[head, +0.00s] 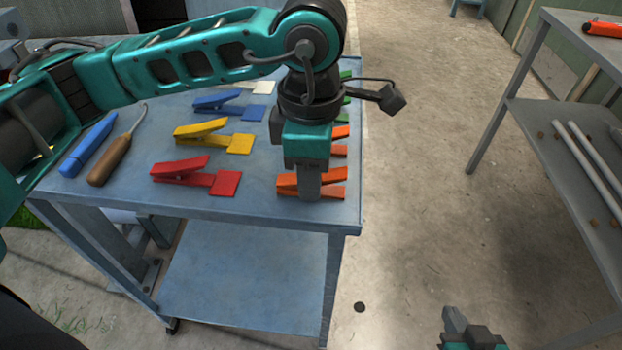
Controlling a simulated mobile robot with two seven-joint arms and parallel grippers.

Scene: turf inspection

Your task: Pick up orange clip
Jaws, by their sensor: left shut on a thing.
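An orange clip (333,175) lies at the front right corner of the blue-grey table. My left gripper (308,186) points down over it and is shut on it, with the finger covering its middle. The clip's two ends show on both sides of the finger. A second orange clip (340,133) lies just behind, largely hidden by my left arm. My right gripper (468,330) shows only in part at the bottom edge, over the floor and away from the table; its jaw opening cannot be made out.
Red (195,175), yellow (213,136) and blue (230,106) clips lie on the table (265,212) left of my gripper. A blue-handled tool (88,146) and a brown-handled tool (110,160) lie further left. A metal shelf (560,140) stands at right, with open floor between.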

